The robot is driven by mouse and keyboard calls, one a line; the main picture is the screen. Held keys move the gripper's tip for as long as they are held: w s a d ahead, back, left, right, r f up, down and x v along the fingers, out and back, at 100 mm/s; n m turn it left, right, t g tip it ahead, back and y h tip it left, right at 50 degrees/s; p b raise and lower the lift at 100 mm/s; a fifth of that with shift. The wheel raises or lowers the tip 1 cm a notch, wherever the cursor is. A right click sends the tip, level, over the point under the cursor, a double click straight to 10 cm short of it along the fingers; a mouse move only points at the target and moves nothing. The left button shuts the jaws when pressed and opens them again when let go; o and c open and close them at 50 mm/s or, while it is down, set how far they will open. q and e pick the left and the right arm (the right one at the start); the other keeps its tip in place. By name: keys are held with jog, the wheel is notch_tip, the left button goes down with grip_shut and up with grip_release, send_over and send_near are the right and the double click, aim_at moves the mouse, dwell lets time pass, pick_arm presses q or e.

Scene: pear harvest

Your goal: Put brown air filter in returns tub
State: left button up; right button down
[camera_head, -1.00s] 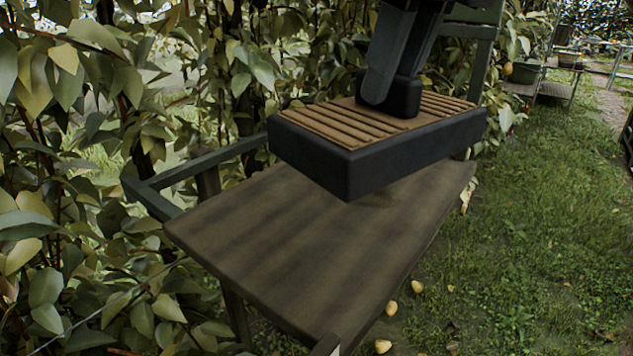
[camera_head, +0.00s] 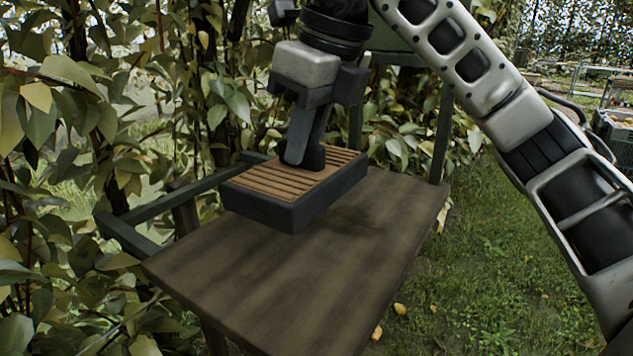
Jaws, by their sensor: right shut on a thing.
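The brown air filter (camera_head: 260,208), with brown pleats in a black frame, is in the upper middle of the head view. My right gripper (camera_head: 303,158) points down and is shut on it near the middle of its pleated top. The filter is roughly level over the far left part of the wooden table; a dark shadow lies to its right, and I cannot tell whether its underside touches the wood. Nothing in view can be surely told as the returns tub. My left gripper is not in view.
The brown wooden table (camera_head: 270,275) is bare in front of the filter. A green metal rail (camera_head: 170,190) runs along its left side, beside dense foliage. A dark crate (camera_head: 613,135) is at the right edge. Grass with fallen yellow pears (camera_head: 400,308) lies right of the table.

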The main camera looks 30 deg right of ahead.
aim_at(316, 158)
jog(key=f, duration=0.1)
jog(key=w+d+f, duration=0.1)
jog(key=d+f, duration=0.1)
jog(key=shift+w+d+f, duration=0.1)
jog(key=shift+w+f, duration=0.15)
jog(key=shift+w, duration=0.15)
jog(key=f, duration=0.3)
jog(key=shift+w+d+f, duration=0.1)
jog(key=shift+w+d, duration=0.05)
jog(key=shift+d, duration=0.1)
jog(key=shift+f, duration=0.4)
jog(key=c, duration=1.4)
grip_release()
